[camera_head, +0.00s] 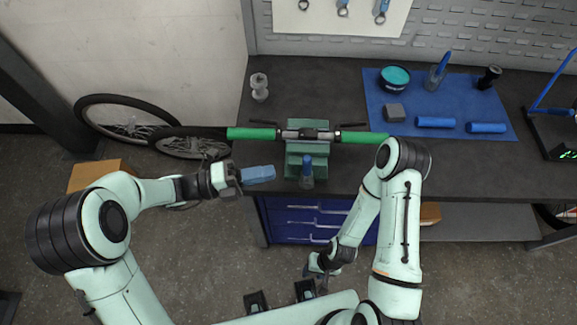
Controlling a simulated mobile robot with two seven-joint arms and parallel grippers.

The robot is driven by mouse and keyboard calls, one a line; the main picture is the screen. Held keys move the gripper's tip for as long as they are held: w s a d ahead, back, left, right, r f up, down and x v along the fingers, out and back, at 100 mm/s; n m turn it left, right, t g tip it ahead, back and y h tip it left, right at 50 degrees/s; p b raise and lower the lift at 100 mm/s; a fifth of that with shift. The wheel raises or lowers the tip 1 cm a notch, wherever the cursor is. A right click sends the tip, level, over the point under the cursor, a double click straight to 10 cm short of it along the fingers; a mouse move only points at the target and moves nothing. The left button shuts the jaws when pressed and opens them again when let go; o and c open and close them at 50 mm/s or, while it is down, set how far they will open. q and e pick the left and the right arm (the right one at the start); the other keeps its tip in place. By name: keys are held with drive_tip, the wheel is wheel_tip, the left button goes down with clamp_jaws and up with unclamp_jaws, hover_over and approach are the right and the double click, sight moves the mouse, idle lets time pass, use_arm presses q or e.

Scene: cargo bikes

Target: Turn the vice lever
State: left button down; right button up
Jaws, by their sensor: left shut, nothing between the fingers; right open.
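A green vice (308,150) stands at the table's front edge, with a bicycle handlebar (355,137) with green grips across its top. A blue upright piece (307,172) at the vice's front looks like the lever, but I cannot tell for sure. My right gripper (320,267) is open and low in front of the drawers, below the vice in the picture. Its fingertips are hard to make out.
A blue mat (448,83) at the back right holds a teal tub (394,77), blue rolls and bottles. A clear bottle (259,87) stands at the back left. Wheels (130,118) and a cardboard box (98,174) lie left of the table. Blue drawers (305,218) sit below.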

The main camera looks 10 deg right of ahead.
sight(307, 173)
use_arm(q)
drive_tip(key=d, duration=0.6)
drive_tip(key=shift+s+r, duration=0.15)
use_arm(e)
drive_tip(key=shift+r, duration=0.1)
drive_tip(key=shift+w+r, duration=0.1)
use_arm(q)
drive_tip(key=p, duration=0.1)
drive_tip(key=d+r+y+p, duration=0.1)
drive_tip(key=p, duration=0.1)
drive_tip(key=shift+s+d, duration=0.3)
use_arm(e)
drive_tip(key=w+r, duration=0.1)
drive_tip(key=r, duration=0.1)
drive_tip(key=w+r, duration=0.2)
drive_tip(key=shift+a+r, duration=0.1)
